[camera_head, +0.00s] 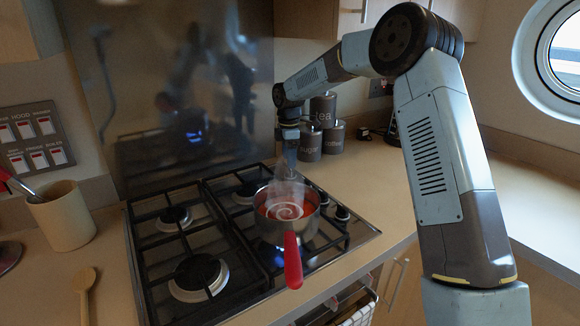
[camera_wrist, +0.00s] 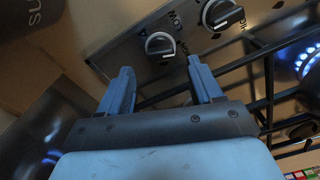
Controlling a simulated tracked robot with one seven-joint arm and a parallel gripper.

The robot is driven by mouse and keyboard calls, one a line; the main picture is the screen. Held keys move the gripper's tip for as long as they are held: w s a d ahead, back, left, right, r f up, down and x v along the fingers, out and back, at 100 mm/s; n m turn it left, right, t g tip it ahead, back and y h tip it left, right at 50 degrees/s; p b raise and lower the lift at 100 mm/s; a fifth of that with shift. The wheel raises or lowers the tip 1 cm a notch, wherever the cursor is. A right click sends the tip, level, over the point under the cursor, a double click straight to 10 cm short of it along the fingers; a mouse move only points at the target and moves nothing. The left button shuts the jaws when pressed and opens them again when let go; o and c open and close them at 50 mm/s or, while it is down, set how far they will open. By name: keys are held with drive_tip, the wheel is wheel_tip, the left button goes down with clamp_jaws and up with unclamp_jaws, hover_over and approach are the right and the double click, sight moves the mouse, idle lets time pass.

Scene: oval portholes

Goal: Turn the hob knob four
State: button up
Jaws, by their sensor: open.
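The hob (camera_head: 135,250) has a row of dark knobs along its right side in the camera_head view, with one knob (camera_head: 342,213) clear near the front. In the wrist view a knob (camera_wrist: 160,45) with a pale grip bar lies just beyond and between my fingertips. A second knob (camera_wrist: 222,14) is to its right, with printed lettering near them. I cannot tell which knob is number four. My gripper (camera_wrist: 158,78) is open with nothing between its fingers. In the camera_head view my gripper (camera_head: 290,160) points down behind the saucepan, its fingertips veiled by steam.
A steaming saucepan (camera_head: 312,222) of red liquid sits on a burner with blue flame; its red handle (camera_head: 292,262) points forward. Dark canisters (camera_head: 308,143) stand behind my gripper. A utensil pot (camera_head: 62,215) is at left.

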sight(290, 172)
drive_tip(key=shift+f, duration=1.9)
